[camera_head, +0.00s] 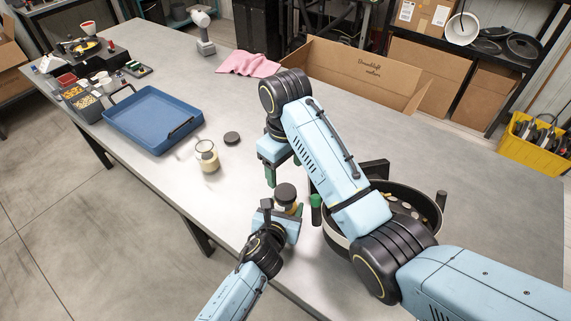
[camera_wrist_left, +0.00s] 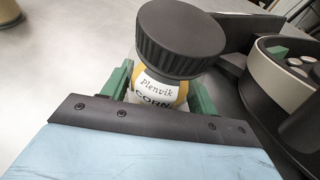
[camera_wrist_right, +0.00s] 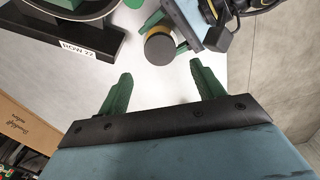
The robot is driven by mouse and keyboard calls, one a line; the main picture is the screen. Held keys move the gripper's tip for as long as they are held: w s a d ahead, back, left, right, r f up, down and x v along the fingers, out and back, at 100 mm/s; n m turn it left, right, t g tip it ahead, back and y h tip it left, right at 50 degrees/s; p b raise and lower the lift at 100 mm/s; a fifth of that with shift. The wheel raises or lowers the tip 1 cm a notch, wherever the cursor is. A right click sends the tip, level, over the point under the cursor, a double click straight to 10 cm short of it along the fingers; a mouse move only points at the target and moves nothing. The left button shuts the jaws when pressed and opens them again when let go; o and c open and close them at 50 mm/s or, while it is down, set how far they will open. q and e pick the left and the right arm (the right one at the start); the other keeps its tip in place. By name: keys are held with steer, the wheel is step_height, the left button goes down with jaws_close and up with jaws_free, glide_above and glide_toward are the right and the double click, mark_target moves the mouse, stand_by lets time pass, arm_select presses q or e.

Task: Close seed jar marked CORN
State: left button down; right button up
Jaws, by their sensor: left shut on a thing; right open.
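The seed jar marked CORN (camera_wrist_left: 155,97) is upright between the green fingers of my left gripper (camera_wrist_left: 160,92), which is shut on it. Its black ridged lid (camera_wrist_left: 181,38) sits on top of the jar; I cannot tell how tightly it is on. In the head view the lid (camera_head: 286,193) shows above my left gripper (camera_head: 282,212). My right gripper (camera_wrist_right: 160,75) is open and empty. In its wrist view the lid (camera_wrist_right: 160,48) lies just beyond and between the fingertips, apart from them.
A second, open jar (camera_head: 207,157) and a loose black lid (camera_head: 232,138) stand on the table (camera_head: 165,190). A round seed meter (camera_head: 435,208) with a ROW 22 label (camera_wrist_right: 77,49) is close by, partly behind my right arm. A blue tray (camera_head: 152,118) is farther left.

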mark_target(285, 191)
steer(key=shift+r+n, duration=0.15)
steer(key=shift+n, duration=0.55)
steer(key=shift+f, duration=4.05)
steer(key=shift+c, duration=0.5)
steer(key=c, duration=0.9)
steer(key=shift+m, duration=0.9)
steer(key=o, duration=1.1)
